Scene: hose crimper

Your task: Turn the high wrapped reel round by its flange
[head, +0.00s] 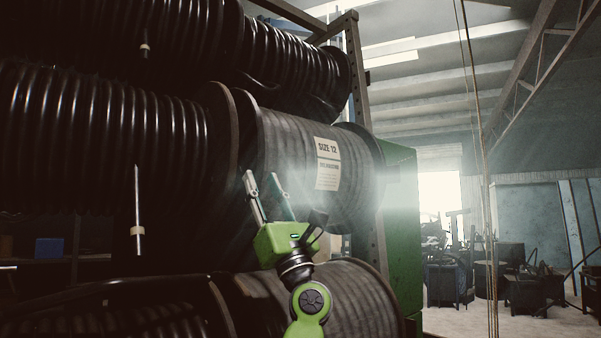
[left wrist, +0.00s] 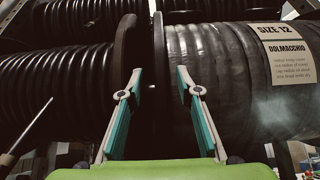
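The wrapped reel (head: 310,180) lies on its side in the middle row of the rack, in grey wrap with a paper label (head: 327,164) reading "SIZE 12". Its dark left flange (head: 246,120) stands close beside the flange (head: 227,140) of the neighbouring black hose reel. My left gripper (head: 260,174) is in front of the wrapped reel's left end, fingers pointing up. In the left wrist view my left gripper (left wrist: 158,76) is open, and the wrapped reel's flange (left wrist: 159,50) shows between its fingertips. I cannot tell whether they touch it. My right gripper is not in view.
Another black reel (head: 295,65) lies above and a further reel (head: 350,295) below. A rod (head: 138,210) hangs in front of the black hose at left. A rack post (head: 357,70) and green cabinet (head: 402,230) stand at right.

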